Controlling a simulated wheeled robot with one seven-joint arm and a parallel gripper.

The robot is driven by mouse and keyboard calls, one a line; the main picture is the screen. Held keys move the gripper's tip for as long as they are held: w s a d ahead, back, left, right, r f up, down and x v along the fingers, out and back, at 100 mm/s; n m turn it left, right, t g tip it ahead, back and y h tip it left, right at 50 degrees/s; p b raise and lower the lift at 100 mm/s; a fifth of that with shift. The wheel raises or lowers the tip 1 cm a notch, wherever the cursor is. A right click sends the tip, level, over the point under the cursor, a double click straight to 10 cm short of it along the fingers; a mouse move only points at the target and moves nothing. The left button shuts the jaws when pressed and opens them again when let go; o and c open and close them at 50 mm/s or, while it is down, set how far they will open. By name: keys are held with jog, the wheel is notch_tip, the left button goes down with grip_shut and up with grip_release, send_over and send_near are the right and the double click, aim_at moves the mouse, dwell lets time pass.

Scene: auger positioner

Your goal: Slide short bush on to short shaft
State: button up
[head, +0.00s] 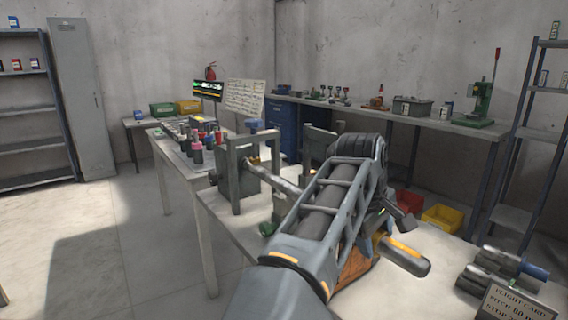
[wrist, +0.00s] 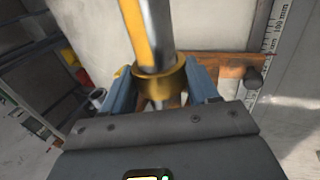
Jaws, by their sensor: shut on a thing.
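In the wrist view my gripper (wrist: 160,82) is shut on a brass-coloured bush (wrist: 158,84), with one blue finger on each side of it. A shiny shaft with a yellow-orange side (wrist: 148,32) comes down from the top of the picture and meets the bush, roughly in line with it. The shaft's lower end appears to lie at or inside the bush's rim; I cannot tell how deep. In the head view a steel shaft (head: 275,179) runs from a grey frame fixture (head: 236,181) toward my arm. My arm hides the gripper and bush there.
A red bin (head: 408,203) and a yellow bin (head: 441,218) sit right of my arm. A ruler strip (wrist: 272,45) shows in the wrist view.

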jog(key=shift+w+a, duration=0.15)
jog(key=shift+w, duration=0.1)
jog(key=shift+w+a+b, duration=0.2)
jog(key=shift+w+b, duration=0.05)
jog(key=shift+b, duration=0.05)
jog(key=shift+w+a, duration=0.25)
jog(key=shift+w, duration=0.15)
jog(key=o, duration=1.2)
